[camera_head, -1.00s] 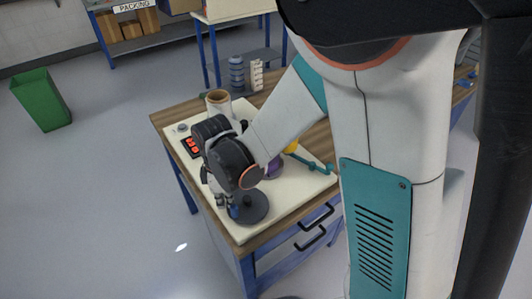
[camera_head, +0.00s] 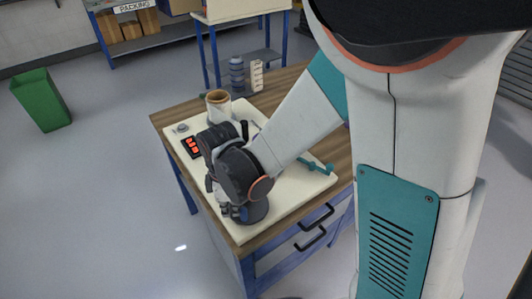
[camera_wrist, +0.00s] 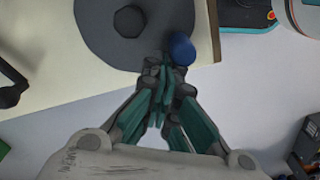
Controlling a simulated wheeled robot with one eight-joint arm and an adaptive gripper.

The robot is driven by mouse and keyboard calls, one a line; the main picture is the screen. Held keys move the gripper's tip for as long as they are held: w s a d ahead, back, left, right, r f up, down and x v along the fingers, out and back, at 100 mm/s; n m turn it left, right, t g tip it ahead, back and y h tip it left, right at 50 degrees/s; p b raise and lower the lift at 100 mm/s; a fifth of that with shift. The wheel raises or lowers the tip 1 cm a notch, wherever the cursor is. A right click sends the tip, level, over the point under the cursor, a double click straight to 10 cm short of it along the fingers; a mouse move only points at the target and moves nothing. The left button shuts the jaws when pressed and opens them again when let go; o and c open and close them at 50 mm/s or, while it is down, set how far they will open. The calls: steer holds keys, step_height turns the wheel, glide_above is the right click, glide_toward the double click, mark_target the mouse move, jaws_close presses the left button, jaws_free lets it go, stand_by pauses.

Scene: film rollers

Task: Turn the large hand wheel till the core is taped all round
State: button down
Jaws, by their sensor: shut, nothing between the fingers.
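The large hand wheel (camera_head: 262,213) is a dark grey disc lying flat at the near corner of the cream board. In the wrist view the wheel (camera_wrist: 85,38) fills the upper left, with a dark hub. A blue knob (camera_wrist: 181,49) stands at its edge. My gripper (camera_wrist: 160,68) is shut and empty, its fingertips at the wheel's rim just left of the knob and close to it. I cannot tell whether they touch. A tan tube (camera_head: 218,103), possibly the core, stands at the board's far end. Tape on it cannot be made out.
A panel with red buttons (camera_head: 192,146) lies along the board's left edge. A black crank-like handle (camera_head: 245,130) and a teal bar (camera_head: 315,166) are near my arm. Grey stacked pieces (camera_head: 237,75) stand behind the board. My arm hides the board's middle.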

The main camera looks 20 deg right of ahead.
mark_target(242, 212)
steer(key=shift+s+d, duration=0.15)
steer(key=shift+s, duration=0.15)
steer(key=shift+s+d, duration=0.9)
steer(key=shift+d, duration=0.2)
steer(key=shift+s+d, duration=0.3)
steer(key=shift+d, duration=0.45)
steer(key=shift+s+a, duration=0.3)
steer(key=shift+s, duration=0.15)
step_height(242, 212, up, 7)
steer(key=p, duration=0.5)
